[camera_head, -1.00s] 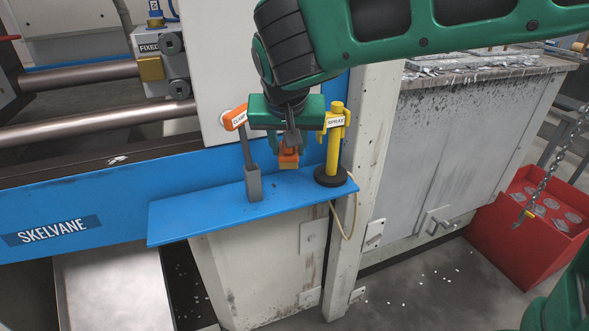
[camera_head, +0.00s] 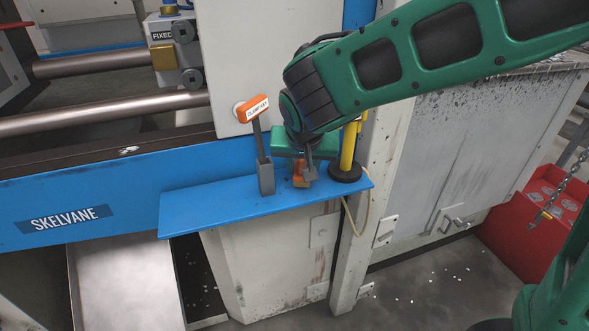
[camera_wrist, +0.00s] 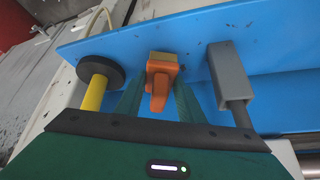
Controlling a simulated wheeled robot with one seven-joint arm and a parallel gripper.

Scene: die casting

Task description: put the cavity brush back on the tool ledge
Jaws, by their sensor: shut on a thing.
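The cavity brush, an orange piece (camera_head: 298,180) partly hidden behind a finger, is held low at the blue tool ledge (camera_head: 215,207). In the wrist view the brush (camera_wrist: 160,78) shows between the two green fingers. My gripper (camera_head: 305,172) is shut on it, pointing down over the right part of the ledge. The brush's lower end looks at or very near the ledge top; I cannot tell if it touches.
The grey clamp key (camera_head: 266,178) with an orange labelled handle stands just left of the brush. A yellow sprayer (camera_head: 348,148) on a round black base stands close on the right. The ledge's left part is bare. A red bin (camera_head: 525,225) stands far right.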

